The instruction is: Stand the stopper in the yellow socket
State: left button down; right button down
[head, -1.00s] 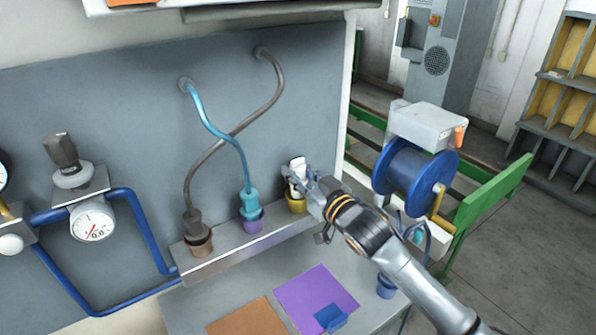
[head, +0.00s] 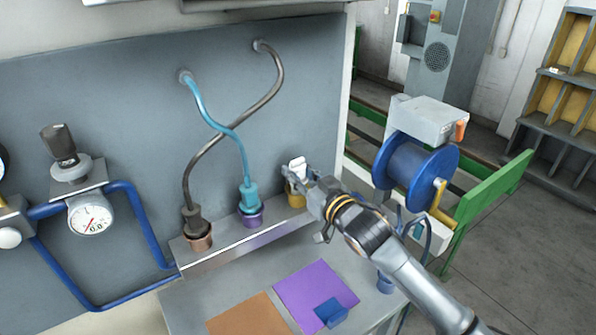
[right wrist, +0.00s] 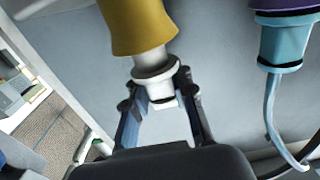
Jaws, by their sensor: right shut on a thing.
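The white stopper (head: 297,164) is upright over the yellow socket (head: 296,201) at the right end of the grey shelf. My right gripper (head: 291,178) is shut on the stopper, its arm reaching in from the lower right. In the right wrist view the picture is upside down: the yellow socket (right wrist: 138,24) is at the top, and the stopper (right wrist: 153,70) meets its rim between my fingers (right wrist: 162,98). The stopper's tip is hidden at the rim; I cannot tell how deep it sits. My left gripper is not in view.
On the same shelf (head: 232,245), a turquoise plug (head: 249,197) stands in a purple socket and a dark plug (head: 196,221) in a brown one. Their hoses cross on the panel. A blue reel (head: 416,175) stands right of my arm.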

jog(key=shift+f, duration=0.4)
jog(key=c, duration=1)
grip_release()
jog(key=shift+c, duration=0.2)
